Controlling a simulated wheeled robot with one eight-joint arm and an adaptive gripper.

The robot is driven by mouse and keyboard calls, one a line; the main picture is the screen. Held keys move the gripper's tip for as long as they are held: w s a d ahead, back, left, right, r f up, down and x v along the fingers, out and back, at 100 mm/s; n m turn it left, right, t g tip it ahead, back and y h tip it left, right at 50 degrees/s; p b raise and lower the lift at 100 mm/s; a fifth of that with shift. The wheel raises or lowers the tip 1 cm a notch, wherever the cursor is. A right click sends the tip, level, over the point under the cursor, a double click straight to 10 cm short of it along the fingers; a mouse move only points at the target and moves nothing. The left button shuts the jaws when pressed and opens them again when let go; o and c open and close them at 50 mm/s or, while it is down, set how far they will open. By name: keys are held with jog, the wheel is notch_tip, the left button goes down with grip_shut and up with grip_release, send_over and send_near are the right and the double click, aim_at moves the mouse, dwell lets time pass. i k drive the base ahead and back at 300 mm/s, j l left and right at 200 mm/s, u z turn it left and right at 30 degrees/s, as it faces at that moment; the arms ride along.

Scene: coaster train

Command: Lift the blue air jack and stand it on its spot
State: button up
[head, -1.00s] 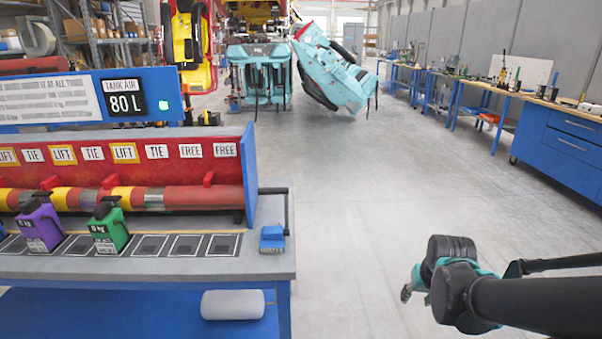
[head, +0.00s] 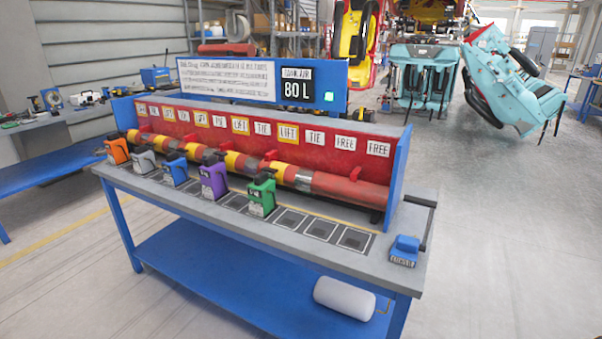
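The blue air jack (head: 175,168) stands upright in the row of jacks on the bench (head: 410,277), between a white-and-green jack (head: 144,158) and a purple jack (head: 213,180). An orange jack (head: 117,150) is at the left end and a green jack (head: 262,193) at the right. Several empty dark square spots (head: 321,228) continue the row to the right. Signs reading LIFT, TIE and FREE (head: 346,142) line the red panel behind. I cannot tell which spot is the blue jack's. My gripper is out of view.
A tank-air display (head: 296,85) reads 80 L. A white cylinder (head: 345,298) lies on the lower shelf. Open floor (head: 490,240) lies to the right.

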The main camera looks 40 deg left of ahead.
aim_at(175, 167)
jog(key=u, duration=2.45)
